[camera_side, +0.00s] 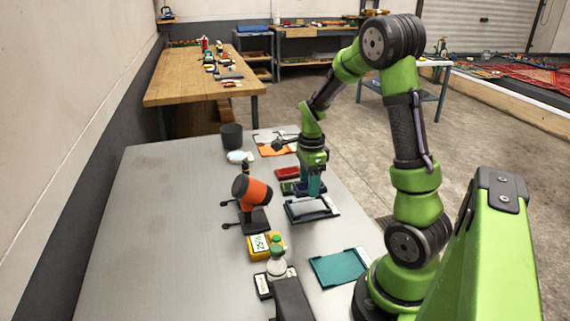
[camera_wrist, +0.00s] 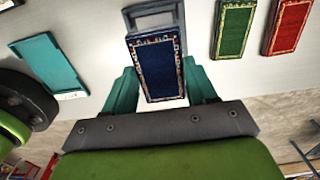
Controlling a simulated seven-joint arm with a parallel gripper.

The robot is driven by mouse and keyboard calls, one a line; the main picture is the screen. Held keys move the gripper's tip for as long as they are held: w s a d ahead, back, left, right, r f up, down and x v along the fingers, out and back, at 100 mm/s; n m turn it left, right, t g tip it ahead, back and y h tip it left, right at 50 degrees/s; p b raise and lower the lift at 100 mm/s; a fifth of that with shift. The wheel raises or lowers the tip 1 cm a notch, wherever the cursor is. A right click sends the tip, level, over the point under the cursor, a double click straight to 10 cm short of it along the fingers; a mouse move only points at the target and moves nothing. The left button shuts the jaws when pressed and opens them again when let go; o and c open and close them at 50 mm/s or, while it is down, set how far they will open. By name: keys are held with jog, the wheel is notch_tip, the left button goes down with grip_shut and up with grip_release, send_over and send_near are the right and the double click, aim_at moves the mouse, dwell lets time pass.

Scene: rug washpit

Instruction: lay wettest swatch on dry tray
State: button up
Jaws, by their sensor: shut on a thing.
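My gripper (camera_side: 313,187) has teal fingers and is shut on a dark blue swatch with a patterned border (camera_wrist: 159,72), which fills the wrist view between the fingers. In the side view the gripper is over or just behind a dark-framed tray with a pale floor (camera_side: 311,209). Part of this tray's frame (camera_wrist: 153,14) shows past the swatch in the wrist view. A green swatch (camera_wrist: 232,28) and a red swatch (camera_wrist: 289,26) lie apart on the table to the right. A teal tray (camera_side: 338,267) lies empty nearer the side camera. I cannot tell which tray is dry.
An orange device on a black stand (camera_side: 252,194) stands left of the dark-framed tray. A yellow box with a display (camera_side: 264,246) and a bottle (camera_side: 277,262) are nearer the camera. A dark cup (camera_side: 231,136) stands at the back. The table's left side is clear.

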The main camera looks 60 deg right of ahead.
aim_at(308, 206)
jog(key=shift+f, duration=2.2)
jog(key=shift+f, duration=0.45)
jog(key=o, duration=1.4)
jog(key=shift+r, duration=3.55)
